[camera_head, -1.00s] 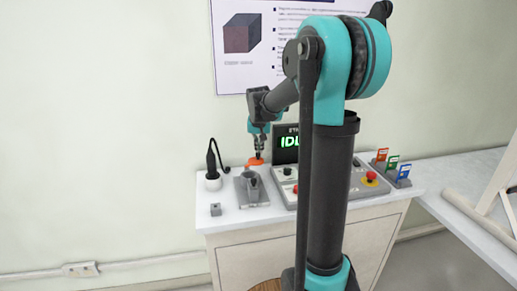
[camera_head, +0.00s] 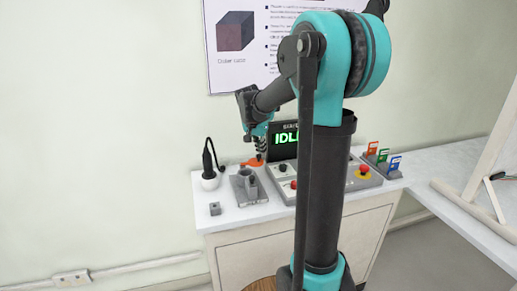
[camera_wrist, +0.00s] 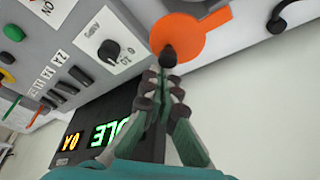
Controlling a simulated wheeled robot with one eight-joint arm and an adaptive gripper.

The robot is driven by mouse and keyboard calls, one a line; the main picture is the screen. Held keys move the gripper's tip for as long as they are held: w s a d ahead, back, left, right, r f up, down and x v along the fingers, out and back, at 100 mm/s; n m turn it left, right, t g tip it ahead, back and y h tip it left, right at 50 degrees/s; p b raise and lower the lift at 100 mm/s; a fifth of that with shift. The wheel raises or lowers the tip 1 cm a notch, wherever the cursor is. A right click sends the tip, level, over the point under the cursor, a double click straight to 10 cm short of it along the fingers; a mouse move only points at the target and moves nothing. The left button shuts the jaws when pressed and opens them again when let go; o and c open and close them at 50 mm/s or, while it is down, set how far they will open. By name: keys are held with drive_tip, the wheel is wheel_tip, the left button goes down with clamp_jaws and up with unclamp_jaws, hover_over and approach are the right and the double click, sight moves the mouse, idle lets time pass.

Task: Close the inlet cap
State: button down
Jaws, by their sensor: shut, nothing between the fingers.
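The orange inlet cap (camera_head: 251,162) is on the bench left of the display. In the wrist view it shows as an orange round plate (camera_wrist: 192,38) with a short arm toward the upper right and a black knob at its lower edge. I cannot tell whether it is fully seated, and the inlet under it is not visible. My gripper (camera_head: 261,155) is at the cap's right end. In the wrist view my gripper (camera_wrist: 170,76) is shut and empty, its fingertips right at the black knob; contact is not clear.
The display (camera_head: 284,141) reading IDLE stands close to my gripper. A control panel (camera_head: 322,183) with knobs and a red button lies to the right. A grey fixture (camera_head: 249,188) and a white holder (camera_head: 210,182) with a black tool stand in front and left.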

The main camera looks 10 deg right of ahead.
sight(260, 158)
drive_tip(key=s+m, duration=0.2)
drive_tip(key=m, duration=0.1)
drive_tip(key=shift+g+h, duration=0.3)
drive_tip(key=shift+g, duration=0.1)
drive_tip(key=s+m, duration=0.1)
drive_tip(key=m, duration=0.1)
drive_tip(key=s+a+m+g, duration=0.1)
drive_tip(key=s+m, duration=0.1)
drive_tip(key=s+a+m+g, duration=0.1)
drive_tip(key=m, duration=0.2)
drive_tip(key=shift+s+h, duration=0.25)
drive_tip(key=shift+h, duration=0.05)
drive_tip(key=shift+s+a, duration=0.65)
drive_tip(key=shift+a, duration=0.3)
drive_tip(key=shift+s+a, duration=0.6)
drive_tip(key=shift+a, duration=0.6)
drive_tip(key=shift+a, duration=0.1)
drive_tip(key=shift+w+a, duration=0.1)
drive_tip(key=shift+a, duration=0.05)
